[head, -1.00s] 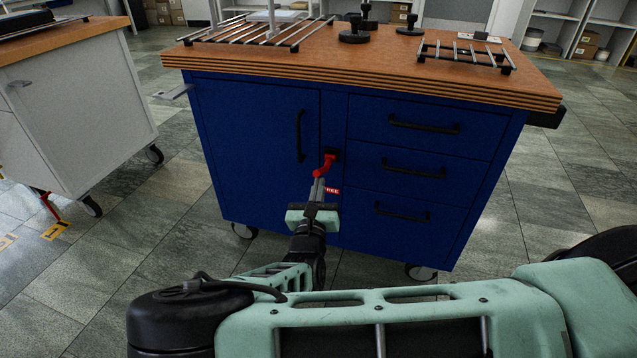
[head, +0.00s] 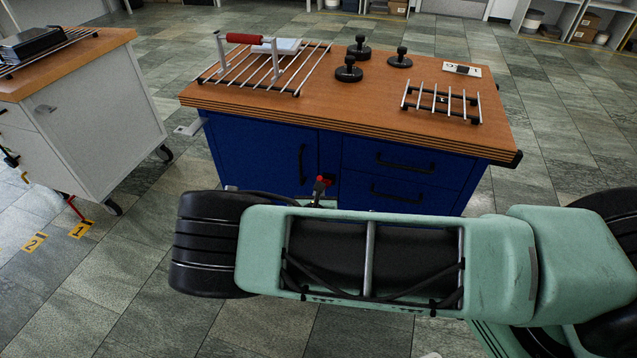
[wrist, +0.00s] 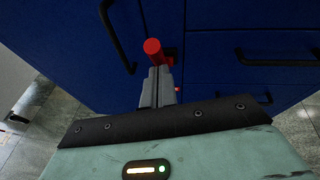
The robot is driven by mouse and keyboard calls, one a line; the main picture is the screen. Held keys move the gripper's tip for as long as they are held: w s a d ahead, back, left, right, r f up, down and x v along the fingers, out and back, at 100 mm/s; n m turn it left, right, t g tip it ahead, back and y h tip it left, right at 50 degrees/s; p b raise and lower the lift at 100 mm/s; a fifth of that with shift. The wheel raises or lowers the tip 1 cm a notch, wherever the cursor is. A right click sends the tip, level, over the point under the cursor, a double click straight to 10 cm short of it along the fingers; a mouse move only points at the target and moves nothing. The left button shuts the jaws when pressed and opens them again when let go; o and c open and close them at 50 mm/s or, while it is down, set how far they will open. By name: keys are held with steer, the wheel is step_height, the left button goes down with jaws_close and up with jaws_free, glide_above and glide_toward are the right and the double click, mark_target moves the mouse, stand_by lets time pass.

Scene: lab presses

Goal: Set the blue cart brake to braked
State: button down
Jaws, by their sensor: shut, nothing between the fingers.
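The blue cart (head: 262,152) stands ahead with a wooden top. Its red brake lever (head: 321,182) is on the front, between the door and the drawers. In the wrist view, the lever's round red end (wrist: 152,47) points toward the camera, with a red part behind it to the right. My gripper (wrist: 160,72) is shut and empty, its fingertips close below the red end; I cannot tell whether they touch it. In the head view, my arm hides most of the gripper and the cart's lower front.
Black handles stand out near the lever: the door handle (head: 302,164) and the drawer handle (head: 405,165). A rack with a red-handled press (head: 262,65), black weights (head: 349,70) and a smaller rack (head: 440,102) stand on top. A grey cart (head: 100,115) is at left. Floor between carts is clear.

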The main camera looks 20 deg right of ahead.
steer(key=r+g+p, duration=0.1)
steer(key=p, duration=0.1)
steer(key=w+d+r+y+p, duration=0.1)
steer(key=p, duration=0.2)
steer(key=w+r+g+p, duration=0.1)
steer(key=p, duration=0.2)
steer(key=shift+w+d+r+g+y, duration=0.15)
steer(key=shift+d+r+g+y, duration=0.15)
steer(key=shift+d+r, duration=0.1)
steer(key=shift+w+d+r+p, duration=0.35)
steer(key=shift+w+p, duration=0.2)
steer(key=shift+p, duration=0.3)
steer(key=shift+w+d+r+p, duration=0.3)
steer(key=shift+w+p, duration=0.25)
steer(key=shift+p, duration=0.25)
